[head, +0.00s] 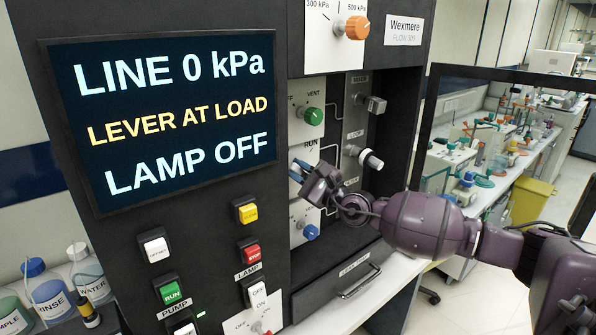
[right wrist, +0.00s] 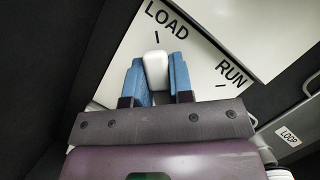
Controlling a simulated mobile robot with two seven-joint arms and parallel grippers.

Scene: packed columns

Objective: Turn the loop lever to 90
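The loop lever (right wrist: 155,70) is a white handle on a pale plate marked LOAD and RUN, and it points to the LOAD mark. In the right wrist view the two blue fingers of my right gripper (right wrist: 157,82) lie close along both sides of it, with no clear gap. In the head view my right gripper (head: 301,170) reaches into the panel recess and hides most of the lever. The screen (head: 168,115) reads LINE 0 kPa, LEVER AT LOAD, LAMP OFF. My left gripper is out of view.
A green VENT knob (head: 313,116) sits above my gripper, and a blue knob (head: 310,232) below it. A drawer with a handle (head: 360,281) is underneath. Bottles (head: 45,290) stand at the lower left.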

